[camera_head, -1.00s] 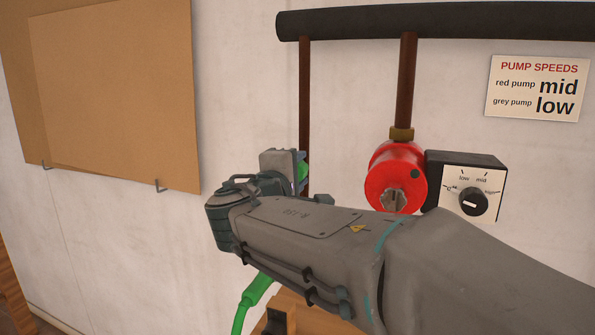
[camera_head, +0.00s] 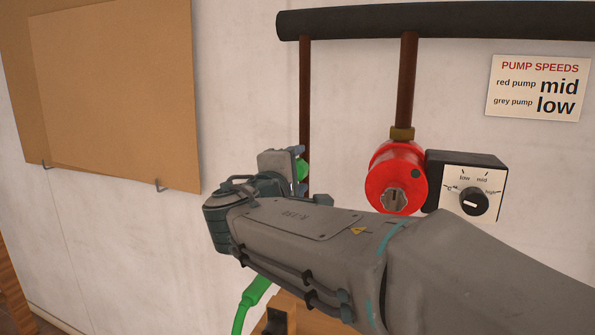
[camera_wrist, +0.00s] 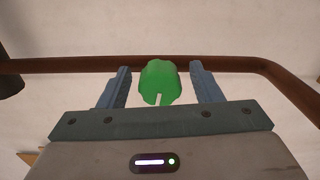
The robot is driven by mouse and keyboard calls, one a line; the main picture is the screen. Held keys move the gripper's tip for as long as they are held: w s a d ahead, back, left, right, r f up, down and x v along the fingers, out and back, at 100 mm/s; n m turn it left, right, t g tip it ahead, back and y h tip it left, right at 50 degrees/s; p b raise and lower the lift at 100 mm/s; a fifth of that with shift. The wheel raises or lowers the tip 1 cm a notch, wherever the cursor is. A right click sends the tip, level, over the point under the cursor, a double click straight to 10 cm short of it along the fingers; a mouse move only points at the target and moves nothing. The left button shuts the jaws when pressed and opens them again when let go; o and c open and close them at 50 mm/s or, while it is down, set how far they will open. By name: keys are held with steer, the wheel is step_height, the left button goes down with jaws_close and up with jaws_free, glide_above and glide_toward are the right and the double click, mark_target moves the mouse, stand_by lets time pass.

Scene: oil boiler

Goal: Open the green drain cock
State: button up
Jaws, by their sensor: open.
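The green drain cock (camera_wrist: 160,82) is a rounded green knob with a pale slot mark, in front of a brown pipe in the wrist view. My gripper (camera_wrist: 160,88) is open, with one blue-grey finger on each side of the knob and a visible gap to both. In the head view the green cock (camera_head: 302,169) shows only as a small part beside my gripper (camera_head: 296,166). My wrist and forearm hide most of it there.
A dark horizontal pipe (camera_head: 430,20) runs above. A green hose (camera_head: 251,300) hangs below my arm.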

steer(key=v, duration=1.3)
steer(key=shift+s, duration=0.2)
